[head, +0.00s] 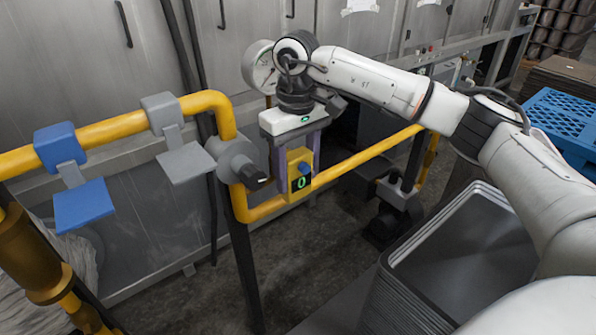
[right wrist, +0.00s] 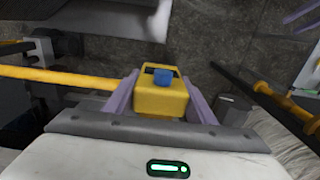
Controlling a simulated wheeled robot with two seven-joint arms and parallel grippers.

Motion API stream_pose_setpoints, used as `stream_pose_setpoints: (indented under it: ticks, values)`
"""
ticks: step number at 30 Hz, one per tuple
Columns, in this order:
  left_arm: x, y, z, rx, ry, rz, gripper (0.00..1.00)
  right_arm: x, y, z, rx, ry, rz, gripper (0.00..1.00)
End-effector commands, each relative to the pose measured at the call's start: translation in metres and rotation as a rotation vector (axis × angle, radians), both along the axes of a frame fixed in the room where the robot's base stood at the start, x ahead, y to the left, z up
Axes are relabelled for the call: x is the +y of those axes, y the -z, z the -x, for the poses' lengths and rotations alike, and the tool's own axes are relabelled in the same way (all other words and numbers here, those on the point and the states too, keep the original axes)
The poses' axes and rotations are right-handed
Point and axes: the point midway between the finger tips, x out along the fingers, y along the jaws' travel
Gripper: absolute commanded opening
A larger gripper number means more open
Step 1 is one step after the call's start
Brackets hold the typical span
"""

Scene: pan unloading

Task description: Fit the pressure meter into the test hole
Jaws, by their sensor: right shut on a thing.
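The pressure meter is a small yellow box (head: 293,165) with a blue knob and a dark display that reads a green 0. My right gripper (head: 297,160) is shut on it, with one finger on each side, and points down. In the right wrist view the meter (right wrist: 160,98) sits between the two purple-grey fingers, its blue knob facing the camera. The meter is just right of a grey round valve (head: 236,160) with a black handle on the yellow pipe. I cannot make out the test hole.
The yellow pipe (head: 208,103) runs along the left and bends down by the valve. Blue (head: 80,205) and grey (head: 186,162) plates hang from it. A round gauge (head: 260,68) is behind my right wrist. Stacked dark pans (head: 410,275) stand at lower right, with a blue pallet (head: 560,117) beyond.

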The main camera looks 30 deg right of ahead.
Motion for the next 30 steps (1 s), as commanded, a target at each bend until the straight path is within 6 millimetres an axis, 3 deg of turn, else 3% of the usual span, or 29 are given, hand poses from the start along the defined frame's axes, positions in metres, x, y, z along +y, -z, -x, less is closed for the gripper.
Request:
stream_pose_setpoints:
  ticks: [29, 30]
  values:
    - [0.0, -0.001, 0.005, 0.01, -0.001, 0.0, 0.48, 0.001, -0.001, -0.012, -0.001, 0.0, 0.0, 0.23]
    - [0.0, -0.002, 0.004, 0.008, 0.0, 0.0, 0.48, 0.001, -0.001, -0.012, -0.001, 0.0, 0.0, 0.55]
